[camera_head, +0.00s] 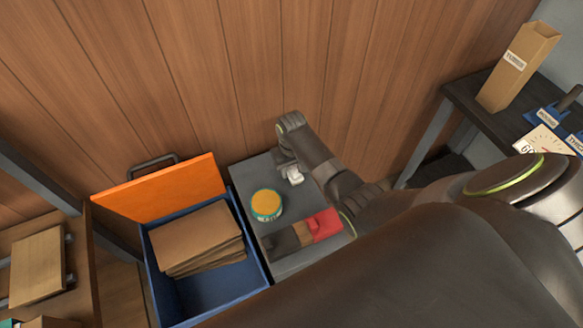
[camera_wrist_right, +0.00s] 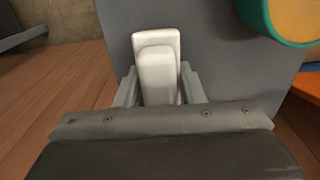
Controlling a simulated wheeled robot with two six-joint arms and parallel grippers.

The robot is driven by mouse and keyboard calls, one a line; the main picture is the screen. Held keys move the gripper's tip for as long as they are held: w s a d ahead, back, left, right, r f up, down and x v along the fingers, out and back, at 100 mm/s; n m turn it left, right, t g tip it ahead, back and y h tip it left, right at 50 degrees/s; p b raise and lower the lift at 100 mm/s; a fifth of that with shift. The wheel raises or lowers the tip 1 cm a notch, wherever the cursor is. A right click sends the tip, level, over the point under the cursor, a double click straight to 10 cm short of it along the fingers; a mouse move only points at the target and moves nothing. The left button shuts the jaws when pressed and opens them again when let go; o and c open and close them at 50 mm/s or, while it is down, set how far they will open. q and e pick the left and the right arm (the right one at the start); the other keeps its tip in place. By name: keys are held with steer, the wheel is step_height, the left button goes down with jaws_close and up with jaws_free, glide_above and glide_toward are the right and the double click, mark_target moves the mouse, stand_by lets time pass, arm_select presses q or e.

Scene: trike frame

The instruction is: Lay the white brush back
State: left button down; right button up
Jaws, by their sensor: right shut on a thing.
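The white brush (camera_head: 293,176) is at the far right part of a small grey table in the head view. In the right wrist view the white brush (camera_wrist_right: 158,66) stands out between the two fingers of my right gripper (camera_wrist_right: 160,85), which is shut on it. My right gripper (camera_head: 290,165) hides part of the brush in the head view. The brush is over the grey tabletop (camera_wrist_right: 215,75); I cannot tell whether it touches it. My left gripper is not in view.
A blue box (camera_head: 215,290) with an open orange lid (camera_head: 165,188) holds brown envelopes (camera_head: 197,238). A dark bench (camera_head: 475,105) is at right.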

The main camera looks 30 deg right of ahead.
steer(key=shift+f, duration=0.1)
steer(key=o, duration=1)
steer(key=shift+c, duration=0.2)
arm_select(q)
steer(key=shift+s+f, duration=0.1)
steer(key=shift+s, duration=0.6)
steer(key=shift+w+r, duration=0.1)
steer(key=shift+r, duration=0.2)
arm_select(e)
step_height(320, 180, up, 12)
steer(key=shift+r, duration=0.2)
steer(key=shift+f, duration=0.1)
